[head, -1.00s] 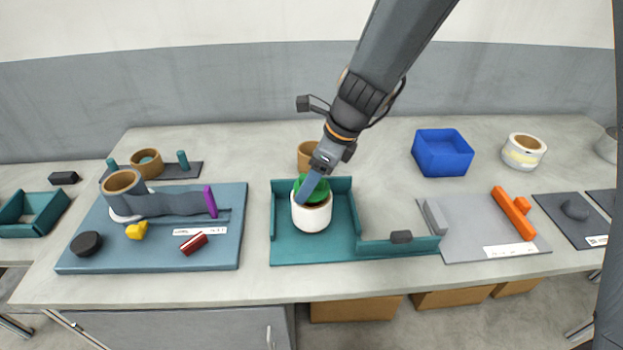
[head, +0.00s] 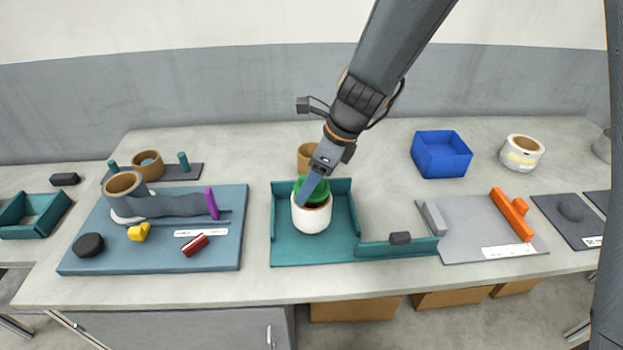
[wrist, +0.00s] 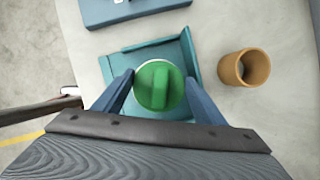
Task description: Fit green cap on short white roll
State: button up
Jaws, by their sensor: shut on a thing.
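The green cap (wrist: 159,86) is round with a raised bar across its top. In the wrist view it lies between the two blue fingers of my gripper (wrist: 160,90), which is shut on it. In the head view the green cap (head: 316,188) is at the top opening of the short white roll (head: 311,217). Some brown of the opening shows below the cap, and I cannot tell how far it is seated. The white roll stands upright in the teal tray (head: 290,251). My gripper (head: 311,190) reaches down from above and hides part of the cap.
A tan roll (head: 307,157) stands just behind the tray; it also shows in the wrist view (wrist: 246,68). A blue board (head: 160,255) with several parts lies left. A grey mat (head: 468,225) with an orange piece (head: 512,213) and a blue box (head: 441,155) are right.

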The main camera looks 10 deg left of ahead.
aim_at(324, 190)
jog(key=shift+f+b, duration=0.5)
jog(key=shift+f, duration=0.3)
dwell(0.6)
jog(key=shift+r+p, duration=0.85)
jog(key=shift+p, duration=0.4)
dwell(0.6)
jog(key=shift+f+b, duration=0.65)
jog(key=shift+f, duration=0.25)
dwell(0.4)
jog(key=o, duration=0.8)
jog(key=shift+c, duration=0.2)
jog(key=p+v, duration=0.8)
jog(key=shift+d+r, duration=0.1)
jog(key=shift+r, duration=0.25)
jog(key=shift+v, duration=1.2)
